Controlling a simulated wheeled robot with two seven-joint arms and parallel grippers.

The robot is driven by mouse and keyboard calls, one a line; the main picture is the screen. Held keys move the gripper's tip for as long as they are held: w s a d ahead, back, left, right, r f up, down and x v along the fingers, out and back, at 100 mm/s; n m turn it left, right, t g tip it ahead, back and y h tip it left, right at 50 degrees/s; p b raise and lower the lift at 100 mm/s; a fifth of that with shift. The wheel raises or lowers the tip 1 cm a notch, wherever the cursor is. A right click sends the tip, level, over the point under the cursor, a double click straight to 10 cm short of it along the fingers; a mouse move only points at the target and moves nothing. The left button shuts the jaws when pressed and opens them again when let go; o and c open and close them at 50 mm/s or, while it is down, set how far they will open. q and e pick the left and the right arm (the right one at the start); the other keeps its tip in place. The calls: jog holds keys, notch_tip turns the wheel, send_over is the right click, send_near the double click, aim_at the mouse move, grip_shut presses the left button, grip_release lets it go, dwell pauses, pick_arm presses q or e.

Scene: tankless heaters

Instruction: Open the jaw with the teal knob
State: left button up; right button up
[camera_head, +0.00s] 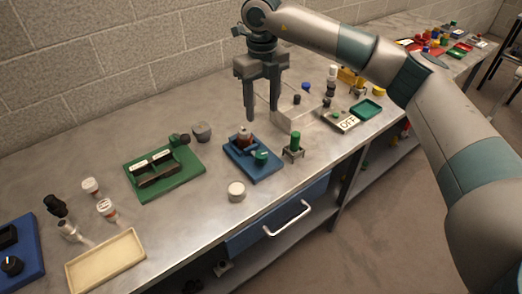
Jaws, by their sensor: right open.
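A blue base (256,170) on the metal bench carries a small jaw device with a teal knob (261,155) at its front right. A dark red and white part (244,137) stands at the back of this base. Whether its jaw is open or shut is too small to tell. My right gripper (262,113) points down above the bench, behind and slightly right of the blue base. Its two fingers are apart with nothing between them, and it does not touch the knob. My left gripper is out of view.
A green base (186,180) with a dark clamp is left of the blue one. A white round cap (236,191) lies in front, and a green-topped part (294,145) stands at right. A clear box (280,122) is behind. A beige tray (106,262) lies front left.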

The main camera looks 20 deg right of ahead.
jog(key=shift+f, duration=0.1)
jog(key=p, duration=0.7)
send_near(262, 154)
notch_tip(262, 154, down, 8)
jog(key=shift+r, duration=0.1)
jog(key=shift+f, duration=0.7)
